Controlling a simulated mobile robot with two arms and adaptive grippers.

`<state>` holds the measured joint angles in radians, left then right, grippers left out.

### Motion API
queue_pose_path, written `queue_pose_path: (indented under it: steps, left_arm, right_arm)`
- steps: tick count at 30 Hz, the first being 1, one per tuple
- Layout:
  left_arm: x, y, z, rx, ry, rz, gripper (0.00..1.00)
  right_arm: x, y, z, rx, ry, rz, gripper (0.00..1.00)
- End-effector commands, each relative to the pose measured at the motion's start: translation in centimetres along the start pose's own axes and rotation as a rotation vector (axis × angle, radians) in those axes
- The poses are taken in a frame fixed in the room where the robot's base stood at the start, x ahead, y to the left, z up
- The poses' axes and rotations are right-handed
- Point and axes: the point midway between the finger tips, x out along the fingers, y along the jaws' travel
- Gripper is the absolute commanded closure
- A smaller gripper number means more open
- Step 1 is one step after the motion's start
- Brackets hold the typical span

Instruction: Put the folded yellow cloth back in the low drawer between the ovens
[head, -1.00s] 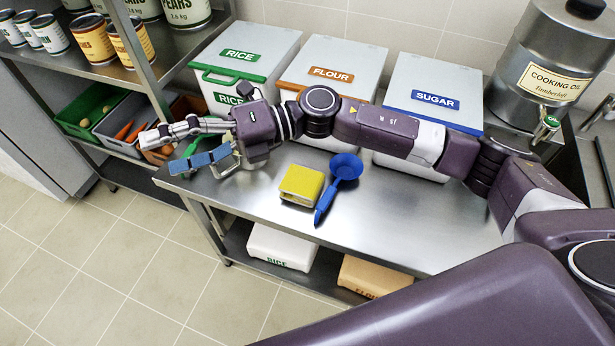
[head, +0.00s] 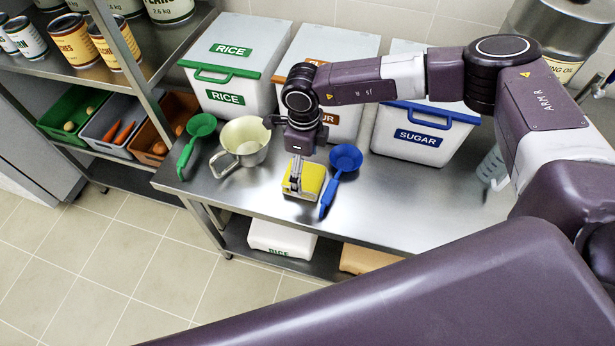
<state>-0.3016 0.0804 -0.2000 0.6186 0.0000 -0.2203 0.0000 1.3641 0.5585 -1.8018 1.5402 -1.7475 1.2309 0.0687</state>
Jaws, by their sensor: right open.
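The folded yellow cloth (head: 314,178) lies on the steel table between a jug and a blue scoop. My right gripper (head: 295,186) points down over the cloth's left part, with its fingers at or just above it. It is open; I cannot tell whether the fingers touch the cloth. The gripper hides part of the cloth. My left gripper is not in view. No oven or low drawer is in view.
The blue scoop (head: 345,158) lies close to the cloth's right. A cream jug (head: 243,143) and a green scoop (head: 200,125) are to the left. Rice (head: 229,60), flour (head: 345,45) and sugar bins (head: 418,137) stand behind. The table's (head: 390,215) front right is clear.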

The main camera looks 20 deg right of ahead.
Motion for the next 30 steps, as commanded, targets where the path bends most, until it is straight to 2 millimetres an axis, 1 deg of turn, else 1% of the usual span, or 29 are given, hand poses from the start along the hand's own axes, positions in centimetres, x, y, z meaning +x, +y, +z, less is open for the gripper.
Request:
queue_pose_path:
  steps: [1, 3, 7, 10, 16, 30]
  left_arm:
    - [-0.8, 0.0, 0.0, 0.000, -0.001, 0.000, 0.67]
    - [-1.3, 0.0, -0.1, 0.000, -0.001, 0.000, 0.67]
    - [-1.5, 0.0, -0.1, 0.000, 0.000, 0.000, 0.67]
    - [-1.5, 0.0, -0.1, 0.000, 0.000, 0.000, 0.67]
    - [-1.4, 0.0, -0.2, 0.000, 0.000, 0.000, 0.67]
    - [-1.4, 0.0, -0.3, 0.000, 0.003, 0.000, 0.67]
  right_arm:
    - [0.5, 0.0, 0.1, -0.001, 0.003, 0.001, 0.15]
    - [1.5, -0.2, 0.2, -0.001, 0.002, 0.001, 0.15]
    - [3.3, -0.2, 0.2, -0.001, 0.002, 0.002, 0.15]
    - [3.9, -0.3, 0.2, -0.001, -0.001, 0.001, 0.15]
    - [4.0, -0.3, 0.2, -0.001, -0.002, 0.001, 0.15]
    - [3.9, -0.3, 0.2, -0.001, -0.002, 0.001, 0.66]
